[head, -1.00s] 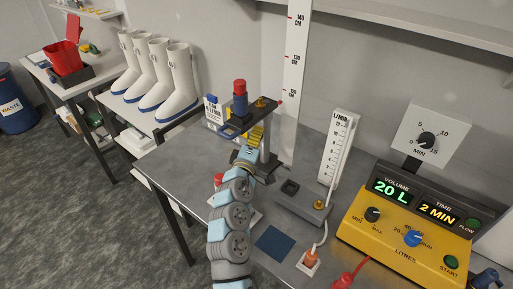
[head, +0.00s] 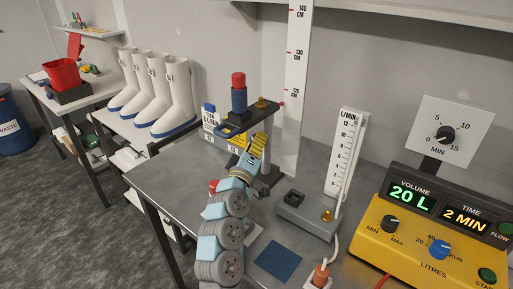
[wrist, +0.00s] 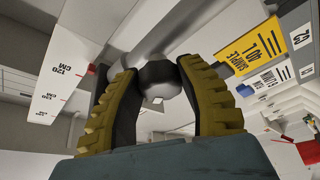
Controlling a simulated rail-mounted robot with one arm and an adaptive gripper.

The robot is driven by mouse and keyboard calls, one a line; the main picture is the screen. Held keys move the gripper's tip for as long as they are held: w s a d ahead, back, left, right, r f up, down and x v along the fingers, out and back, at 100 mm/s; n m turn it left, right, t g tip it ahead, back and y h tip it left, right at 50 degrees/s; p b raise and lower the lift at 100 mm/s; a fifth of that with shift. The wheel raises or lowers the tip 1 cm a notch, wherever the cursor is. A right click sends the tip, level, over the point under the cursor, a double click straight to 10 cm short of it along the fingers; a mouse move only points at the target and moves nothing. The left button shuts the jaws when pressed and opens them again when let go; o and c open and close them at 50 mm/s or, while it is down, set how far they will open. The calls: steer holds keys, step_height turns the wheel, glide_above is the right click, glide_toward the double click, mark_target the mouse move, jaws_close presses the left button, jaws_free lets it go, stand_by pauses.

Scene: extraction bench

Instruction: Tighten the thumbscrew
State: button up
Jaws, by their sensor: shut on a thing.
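The thumbscrew (wrist: 160,78) shows in the wrist view as a dark round knob with a pale square end. It sits between the tips of my gripper's two ribbed yellow fingers, and my gripper (wrist: 158,72) is shut on it. In the head view my gripper (head: 258,147) is below the blue clamp arm (head: 236,130) of a stand, and the thumbscrew is hidden there. A dark blue cylinder with a red cap (head: 238,92) stands upright in the clamp. A brass knob (head: 261,103) sits on top of the stand, apart from my fingers.
A flowmeter (head: 346,150) on a grey base and a yellow pump unit (head: 425,245) stand to the right. A blue mat (head: 278,261) lies on the bench. Sample cards (wrist: 262,48) are close to the right finger. White boots (head: 170,95) stand at left.

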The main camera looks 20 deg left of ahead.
steer(key=shift+f, duration=0.1)
stand_by(0.3)
steer(key=o, duration=1.2)
steer(key=n+p, duration=0.1)
steer(key=p, duration=0.3)
steer(key=shift+r, duration=0.4)
steer(key=n+g+p, duration=0.1)
steer(key=n+p, duration=0.2)
steer(key=p, duration=0.4)
steer(key=n+g+p, duration=0.1)
steer(key=n+p, duration=0.1)
steer(key=p, duration=0.5)
steer(key=shift+r+n+y+p, duration=0.1)
steer(key=shift+n+y+p, duration=0.25)
steer(key=shift+n+y, duration=0.05)
